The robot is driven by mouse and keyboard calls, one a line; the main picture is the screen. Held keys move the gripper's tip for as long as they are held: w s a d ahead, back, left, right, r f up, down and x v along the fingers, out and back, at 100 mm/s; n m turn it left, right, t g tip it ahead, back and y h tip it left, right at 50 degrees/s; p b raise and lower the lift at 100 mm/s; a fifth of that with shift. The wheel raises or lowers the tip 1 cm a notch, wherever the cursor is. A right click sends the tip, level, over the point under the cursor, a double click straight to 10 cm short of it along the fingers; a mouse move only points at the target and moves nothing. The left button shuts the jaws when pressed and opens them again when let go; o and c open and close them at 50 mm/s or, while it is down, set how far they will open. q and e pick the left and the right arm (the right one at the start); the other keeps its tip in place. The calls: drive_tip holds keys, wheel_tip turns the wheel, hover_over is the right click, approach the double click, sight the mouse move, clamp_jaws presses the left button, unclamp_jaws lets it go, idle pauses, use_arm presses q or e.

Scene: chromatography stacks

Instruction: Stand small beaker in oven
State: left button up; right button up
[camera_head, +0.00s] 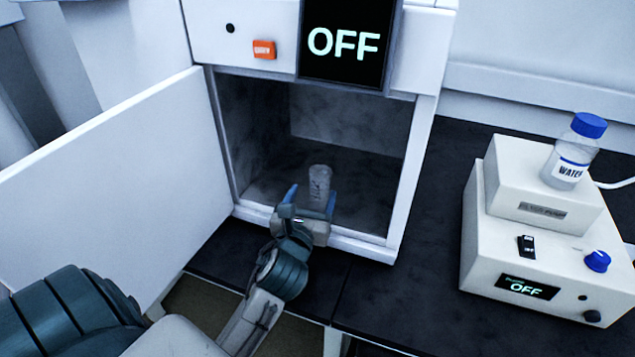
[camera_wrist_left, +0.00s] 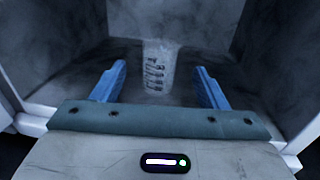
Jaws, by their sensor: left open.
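The small beaker (camera_head: 319,186) is clear with dark markings and stands upright on the floor of the oven (camera_head: 404,190). The oven's door (camera_head: 110,190) is swung open to the left and its display reads OFF. My left gripper (camera_head: 310,198) reaches in at the oven's opening, just in front of the beaker. In the left wrist view the blue fingers (camera_wrist_left: 160,88) are open and spread apart, with the beaker (camera_wrist_left: 156,70) beyond and between them, apart from both. My right gripper is in neither view.
To the right of the oven stands a white stepped device (camera_head: 535,215) whose display reads OFF, with a blue-capped water bottle (camera_head: 572,155) on it. The dark bench top (camera_head: 430,240) between oven and device is clear. The oven's side walls and front lip border the gripper closely.

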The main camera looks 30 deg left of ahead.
use_arm(q)
drive_tip(key=shift+v, duration=1.3)
drive_tip(key=shift+c, duration=0.2)
